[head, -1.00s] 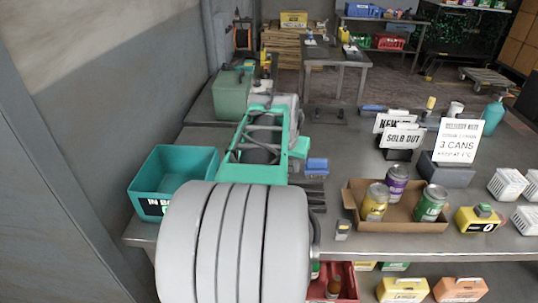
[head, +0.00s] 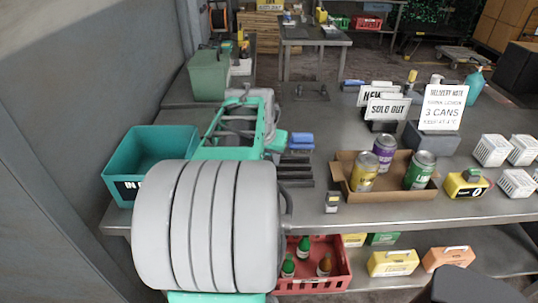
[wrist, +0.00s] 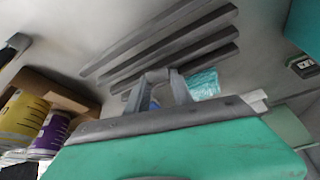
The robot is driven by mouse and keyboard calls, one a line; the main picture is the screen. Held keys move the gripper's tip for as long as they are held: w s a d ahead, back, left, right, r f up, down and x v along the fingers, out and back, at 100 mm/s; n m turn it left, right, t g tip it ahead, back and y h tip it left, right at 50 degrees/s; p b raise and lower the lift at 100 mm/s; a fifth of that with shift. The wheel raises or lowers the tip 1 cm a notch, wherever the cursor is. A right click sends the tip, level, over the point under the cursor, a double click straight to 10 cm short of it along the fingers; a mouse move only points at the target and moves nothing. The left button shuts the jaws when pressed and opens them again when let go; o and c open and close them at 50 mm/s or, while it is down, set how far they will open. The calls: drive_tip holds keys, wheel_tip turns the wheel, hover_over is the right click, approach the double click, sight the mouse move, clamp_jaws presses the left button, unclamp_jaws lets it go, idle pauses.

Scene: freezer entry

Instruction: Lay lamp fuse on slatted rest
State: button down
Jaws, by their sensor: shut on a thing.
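The slatted rest (head: 295,172), a set of dark parallel bars, lies on the steel table right of my arm; its bars also show in the wrist view (wrist: 165,45). My gripper (wrist: 165,82) shows in the wrist view with its grey fingers near the lowest bar there. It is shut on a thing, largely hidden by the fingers. A pale teal ribbed piece (wrist: 204,84) shows beside the fingers; I cannot tell surely whether this is the lamp fuse or something behind. In the head view my arm hides the gripper and what it holds.
A teal bin (head: 125,150) stands left of my arm. A blue item (head: 301,138) sits just behind the bars. A cardboard tray (head: 395,194) with 3 cans is to the right, and a small dark item (head: 332,203) is at the front. Signs (head: 388,107) stand farther back.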

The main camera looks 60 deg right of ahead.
drive_tip(key=c, duration=1)
unclamp_jaws()
drive_tip(key=shift+c, duration=0.2)
drive_tip(key=shift+o, duration=0.2)
drive_tip(key=o, duration=0.6)
drive_tip(key=shift+r, duration=0.2)
drive_tip(key=p+v, duration=0.4)
drive_tip(key=v, duration=0.5)
drive_tip(key=shift+p, duration=0.35)
